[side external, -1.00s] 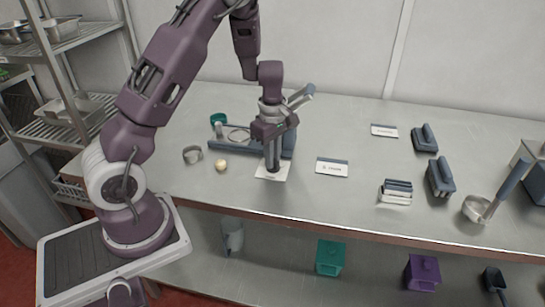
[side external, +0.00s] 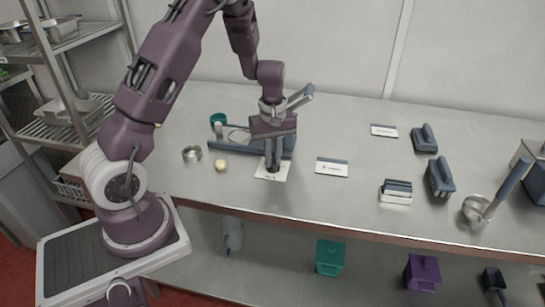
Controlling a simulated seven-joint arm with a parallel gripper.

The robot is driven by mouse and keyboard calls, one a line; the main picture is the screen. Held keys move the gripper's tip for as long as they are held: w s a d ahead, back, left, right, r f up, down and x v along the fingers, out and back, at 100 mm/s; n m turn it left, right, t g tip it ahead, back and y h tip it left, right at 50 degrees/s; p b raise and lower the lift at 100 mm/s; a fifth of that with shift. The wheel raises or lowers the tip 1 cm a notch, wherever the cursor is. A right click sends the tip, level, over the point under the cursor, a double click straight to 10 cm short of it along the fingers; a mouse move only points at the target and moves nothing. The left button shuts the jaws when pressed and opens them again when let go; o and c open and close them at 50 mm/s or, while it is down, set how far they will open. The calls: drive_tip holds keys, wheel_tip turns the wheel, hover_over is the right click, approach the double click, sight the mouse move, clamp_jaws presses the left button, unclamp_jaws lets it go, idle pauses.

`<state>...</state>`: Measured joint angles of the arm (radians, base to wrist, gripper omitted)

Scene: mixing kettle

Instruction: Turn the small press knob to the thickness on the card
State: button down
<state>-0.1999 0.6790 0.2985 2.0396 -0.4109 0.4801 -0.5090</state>
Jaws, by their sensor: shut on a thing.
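My gripper (side external: 272,164) points straight down at the front of the press (side external: 222,147), its fingers shut on the small knob, which they mostly hide. The knob stands over a white dial plate (side external: 262,175) with small marks too fine to read. The press is blue-grey, with a raised lever (side external: 300,97) behind my gripper. A white card with a blue-grey top edge (side external: 332,168) lies to the right of the dial plate. A similar card (side external: 384,131) lies farther back. The writing on both is too small to read.
Left of the press are a metal ring (side external: 192,154), a pale dough ball (side external: 221,165) and a teal ring (side external: 218,118). Blue-grey handled tools (side external: 440,178) and a ladle (side external: 476,208) lie at the right. The counter between the cards is clear.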

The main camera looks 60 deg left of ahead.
sight(273, 159)
drive_tip(key=m, duration=0.5)
drive_tip(key=shift+m, duration=0.3)
idle(0.4)
drive_tip(key=c, duration=1.4)
unclamp_jaws()
drive_tip(key=shift+c, duration=0.2)
wheel_tip(273, 159, up, 7)
drive_tip(key=shift+r, duration=0.1)
